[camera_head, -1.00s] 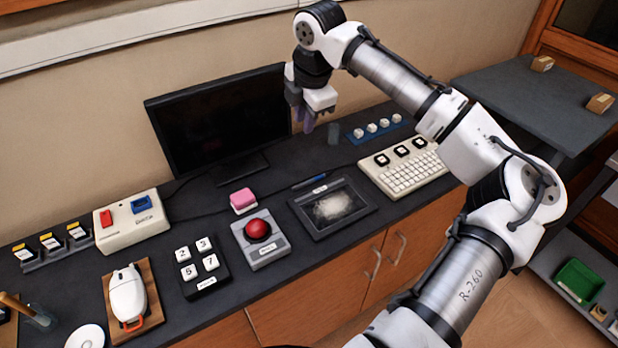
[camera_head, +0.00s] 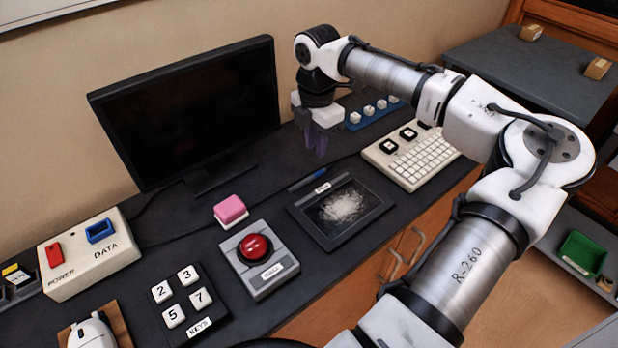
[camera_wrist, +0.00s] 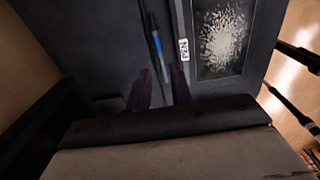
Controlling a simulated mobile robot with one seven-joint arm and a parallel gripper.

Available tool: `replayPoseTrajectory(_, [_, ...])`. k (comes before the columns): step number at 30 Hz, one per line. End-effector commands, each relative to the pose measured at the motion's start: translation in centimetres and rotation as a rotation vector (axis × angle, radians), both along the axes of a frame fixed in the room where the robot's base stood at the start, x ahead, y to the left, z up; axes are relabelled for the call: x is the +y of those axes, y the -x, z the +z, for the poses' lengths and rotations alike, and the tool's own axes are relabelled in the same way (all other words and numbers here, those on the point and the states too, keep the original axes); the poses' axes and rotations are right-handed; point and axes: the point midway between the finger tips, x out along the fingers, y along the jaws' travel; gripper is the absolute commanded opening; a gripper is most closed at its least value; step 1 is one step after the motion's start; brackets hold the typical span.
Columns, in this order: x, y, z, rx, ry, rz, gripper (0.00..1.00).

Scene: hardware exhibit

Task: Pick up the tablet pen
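The tablet pen (camera_head: 307,180) is a thin dark pen with a blue band. It lies on the dark counter just behind the drawing tablet (camera_head: 312,227). In the wrist view the pen (camera_wrist: 157,42) runs beside the tablet's edge and its "PEN" label (camera_wrist: 184,50). My gripper (camera_head: 317,141) points down above the counter, behind the pen in the head view. Its two dark purple fingers (camera_wrist: 160,91) are apart and hold nothing. In the wrist view the pen's lower end is close to the gap between them; the height between is hard to judge.
A black monitor (camera_head: 190,110) stands left of my gripper. A keyboard unit (camera_head: 412,160) and a blue strip with white knobs (camera_head: 371,113) are to the right. A pink block (camera_head: 230,210) and a red button box (camera_head: 258,262) stand left of the tablet.

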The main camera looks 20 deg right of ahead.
Motion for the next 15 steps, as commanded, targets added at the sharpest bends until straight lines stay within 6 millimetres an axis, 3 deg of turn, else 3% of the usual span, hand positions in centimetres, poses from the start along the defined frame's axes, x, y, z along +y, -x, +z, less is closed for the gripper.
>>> replayPoseTrajectory(4, [0.0, 0.0, -2.2, 0.002, 0.002, 0.001, 0.22])
replayPoseTrajectory(15, [0.1, 0.0, -5.2, 0.001, 0.003, 0.001, 0.22])
